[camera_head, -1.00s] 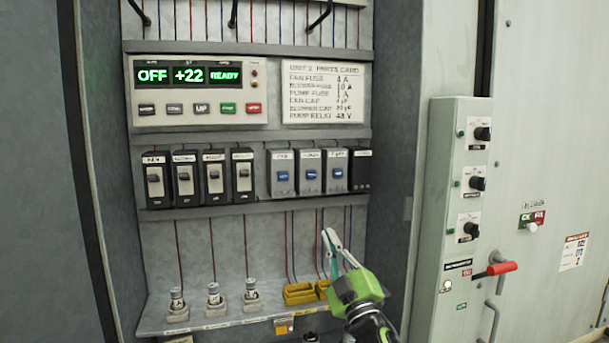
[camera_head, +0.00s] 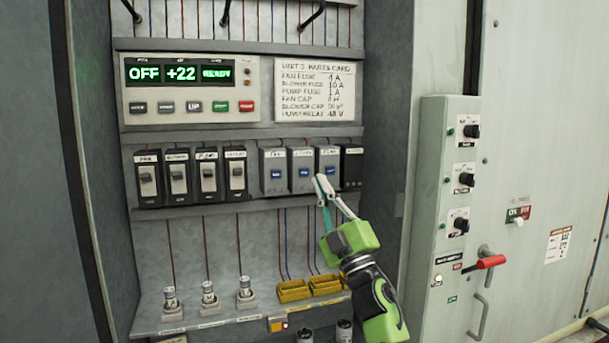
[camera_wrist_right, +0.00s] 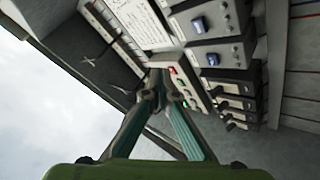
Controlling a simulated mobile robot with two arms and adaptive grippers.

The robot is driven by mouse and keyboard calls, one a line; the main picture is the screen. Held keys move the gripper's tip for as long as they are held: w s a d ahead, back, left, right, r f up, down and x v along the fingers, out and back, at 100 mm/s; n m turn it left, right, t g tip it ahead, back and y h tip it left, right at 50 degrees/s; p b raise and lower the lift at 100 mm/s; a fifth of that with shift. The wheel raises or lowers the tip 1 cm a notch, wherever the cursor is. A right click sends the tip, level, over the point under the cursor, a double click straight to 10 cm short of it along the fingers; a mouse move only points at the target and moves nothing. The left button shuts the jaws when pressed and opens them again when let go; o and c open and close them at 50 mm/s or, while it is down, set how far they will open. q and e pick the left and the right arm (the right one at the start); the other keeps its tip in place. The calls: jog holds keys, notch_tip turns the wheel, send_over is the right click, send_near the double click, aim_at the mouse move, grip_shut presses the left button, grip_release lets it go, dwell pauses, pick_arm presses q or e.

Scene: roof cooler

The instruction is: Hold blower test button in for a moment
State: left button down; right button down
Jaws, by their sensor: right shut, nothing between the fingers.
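Three grey modules with blue buttons sit in a row on the middle shelf in the head view. The middle one, whose small label seems to read blower, has a blue button (camera_head: 303,172). The left module has a blue button (camera_head: 276,174), and so does the right module (camera_head: 331,169). My right gripper (camera_head: 322,180) is shut and empty. Its tips appear in front of the lower left of the right module, right of and slightly below the middle button. Contact cannot be told. The wrist view also shows the shut fingers (camera_wrist_right: 159,78) and two blue buttons. My left gripper is out of view.
Black switches (camera_head: 192,178) stand left of the grey modules. A display panel (camera_head: 190,90) and a parts card (camera_head: 315,92) are above. Yellow sockets (camera_head: 293,291) and fuses (camera_head: 208,294) are below. A panel with knobs and a red handle (camera_head: 487,262) stands at right.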

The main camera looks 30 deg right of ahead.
aim_at(304, 172)
jog(key=w+d+b, duration=0.2)
jog(key=w+b, duration=0.2)
jog(key=w, duration=0.3)
jog(key=shift+w, duration=0.4)
dwell(1.1)
jog(key=shift+w+b, duration=0.3)
jog(key=shift+w, duration=0.15)
